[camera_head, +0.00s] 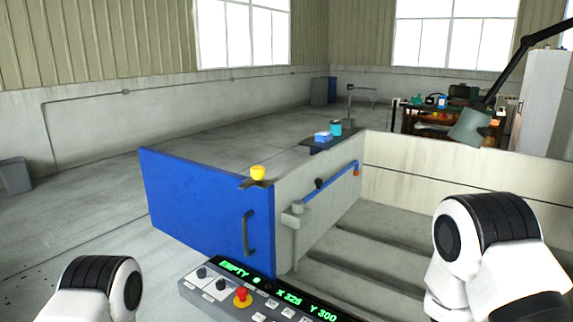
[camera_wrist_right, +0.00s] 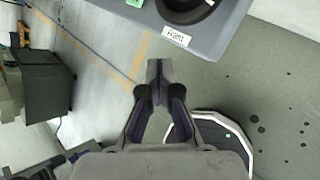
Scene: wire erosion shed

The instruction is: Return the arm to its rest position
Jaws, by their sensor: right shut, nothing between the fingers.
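My right gripper (camera_wrist_right: 154,75) shows in the right wrist view with its two fingertips together. It is shut and empty, over open floor. In the head view my right arm comes in at the lower right, by the wire erosion machine's open tank (camera_head: 410,245), but its gripper is not visible there. A part of my left arm shows at the lower left of the head view. The left gripper is out of view.
A control panel (camera_head: 235,292) with a red button is in front. A grey surface (camera_wrist_right: 215,35) lies beyond the right fingertips. A dark cabinet (camera_wrist_right: 45,90) stands at left in the wrist view.

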